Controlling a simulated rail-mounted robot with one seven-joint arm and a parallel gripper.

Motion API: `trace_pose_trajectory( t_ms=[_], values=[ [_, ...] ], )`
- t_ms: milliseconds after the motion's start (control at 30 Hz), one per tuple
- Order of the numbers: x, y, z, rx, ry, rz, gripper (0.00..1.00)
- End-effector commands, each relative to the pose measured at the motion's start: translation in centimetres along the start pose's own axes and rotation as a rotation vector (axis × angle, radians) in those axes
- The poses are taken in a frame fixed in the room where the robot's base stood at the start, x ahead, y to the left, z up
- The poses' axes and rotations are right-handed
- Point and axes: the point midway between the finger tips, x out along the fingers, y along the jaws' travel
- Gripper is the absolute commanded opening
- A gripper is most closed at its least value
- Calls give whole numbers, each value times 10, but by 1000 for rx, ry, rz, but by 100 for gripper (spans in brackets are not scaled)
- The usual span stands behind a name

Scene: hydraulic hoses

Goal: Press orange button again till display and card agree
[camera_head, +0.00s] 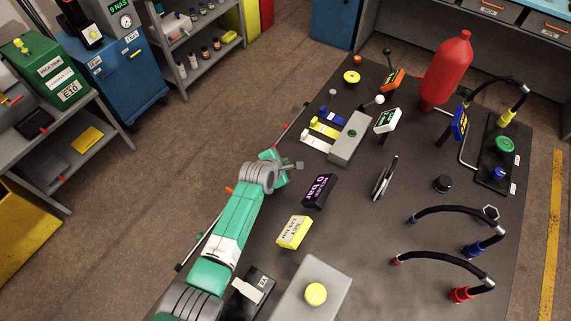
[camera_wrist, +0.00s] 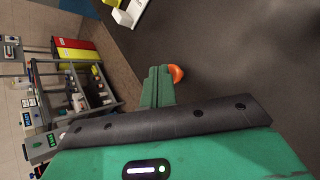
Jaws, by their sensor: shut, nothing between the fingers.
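An orange rounded button (camera_wrist: 177,73) shows in the wrist view, close beside the tips of my gripper (camera_wrist: 158,84). The green fingers are together and hold nothing. I cannot tell whether they touch the button. In the head view my gripper (camera_head: 283,167) is near the table's left edge, and I cannot make out the button there. A black display (camera_head: 318,190) with purple characters stands close by and seems to read 0 bar, upside down. A yellow card (camera_head: 294,232) with dark print stands in front of it; its text is too small to read surely.
A grey box with a yellow button (camera_head: 316,294) stands at the front. A grey block (camera_head: 349,138) with coloured levers, a white meter (camera_head: 387,120) and a red bottle (camera_head: 446,72) stand further back. Black hoses (camera_head: 447,211) arch at the right. The table middle is fairly clear.

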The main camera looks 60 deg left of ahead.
Motion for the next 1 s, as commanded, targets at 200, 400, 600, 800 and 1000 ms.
trace_pose_trajectory(
  t_ms=[200,400,600,800,1000],
  values=[
    [2,-2,-2,0,1,-1,0],
    [2,-2,-2,0,1,-1,0],
    [-1,0,0,0,1,-2,0],
    [-10,7,7,0,1,-1,0],
    [-12,8,8,1,1,-1,0]
  ],
)
